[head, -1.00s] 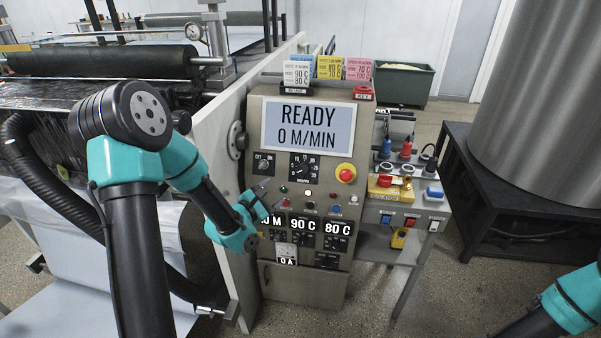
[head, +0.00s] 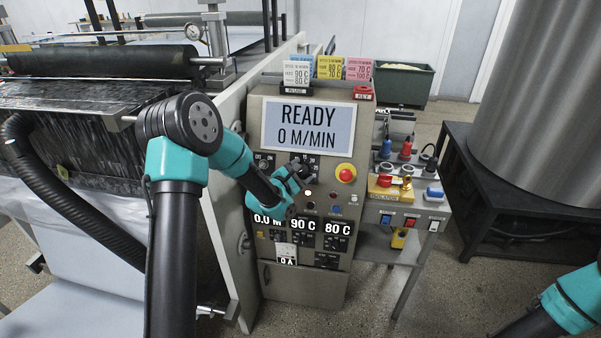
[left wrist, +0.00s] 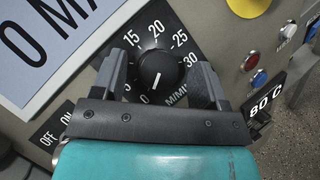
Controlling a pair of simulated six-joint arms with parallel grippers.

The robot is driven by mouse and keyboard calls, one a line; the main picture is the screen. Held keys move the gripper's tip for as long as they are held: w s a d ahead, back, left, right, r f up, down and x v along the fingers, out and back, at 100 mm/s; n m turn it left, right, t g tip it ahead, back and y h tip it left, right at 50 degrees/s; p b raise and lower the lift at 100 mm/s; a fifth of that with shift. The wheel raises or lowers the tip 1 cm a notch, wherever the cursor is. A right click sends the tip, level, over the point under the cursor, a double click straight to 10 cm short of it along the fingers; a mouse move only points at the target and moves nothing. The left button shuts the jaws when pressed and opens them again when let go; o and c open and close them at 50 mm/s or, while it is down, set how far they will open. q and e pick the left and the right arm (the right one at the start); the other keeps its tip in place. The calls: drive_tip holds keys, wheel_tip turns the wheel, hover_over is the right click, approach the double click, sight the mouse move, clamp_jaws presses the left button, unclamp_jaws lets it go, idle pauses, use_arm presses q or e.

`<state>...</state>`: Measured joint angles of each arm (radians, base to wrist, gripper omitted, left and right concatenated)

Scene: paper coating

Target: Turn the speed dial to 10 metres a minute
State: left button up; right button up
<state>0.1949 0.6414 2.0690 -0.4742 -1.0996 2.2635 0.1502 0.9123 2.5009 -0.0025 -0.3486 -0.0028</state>
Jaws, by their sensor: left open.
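The speed dial (left wrist: 157,70) is a round black knob with a white pointer line on a black plate (left wrist: 150,28) marked in metres a minute. Its pointer points at about the 0 mark. The 10 mark is hidden behind a finger. My left gripper (left wrist: 160,78) is open, with one finger on each side of the knob. I cannot tell whether the fingers touch it. In the head view my left gripper (head: 298,174) covers most of the dial. The display (head: 308,125) reads READY, 0 M/MIN. My right gripper is out of view.
A red emergency button (head: 345,173) on a yellow base sits right of the dial. An ON/OFF switch plate (head: 264,162) sits left of it. Lamps and buttons (head: 336,210) and lit readouts (head: 303,225) lie below. A side shelf (head: 410,200) stands to the right.

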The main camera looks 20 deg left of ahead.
use_arm(q)
drive_tip(key=c, duration=0.9)
drive_tip(key=shift+m, duration=0.3)
drive_tip(key=m+g+h, duration=0.1)
drive_tip(key=m+g, duration=0.1)
drive_tip(key=m, duration=0.1)
drive_tip(key=shift+m, duration=0.4)
drive_tip(key=m+g, duration=0.2)
drive_tip(key=m, duration=0.1)
drive_tip(key=shift+r+g+h, duration=0.15)
drive_tip(key=shift+g+h, duration=0.15)
drive_tip(key=m+g, duration=0.1)
drive_tip(key=m, duration=0.1)
drive_tip(key=m+g+y, duration=0.1)
drive_tip(key=m, duration=0.1)
drive_tip(key=shift+w+r+g, duration=0.1)
drive_tip(key=shift+g, duration=0.2)
drive_tip(key=shift+m+g+y, duration=0.7)
drive_tip(key=shift+m+g, duration=0.1)
drive_tip(key=shift+m, duration=0.7)
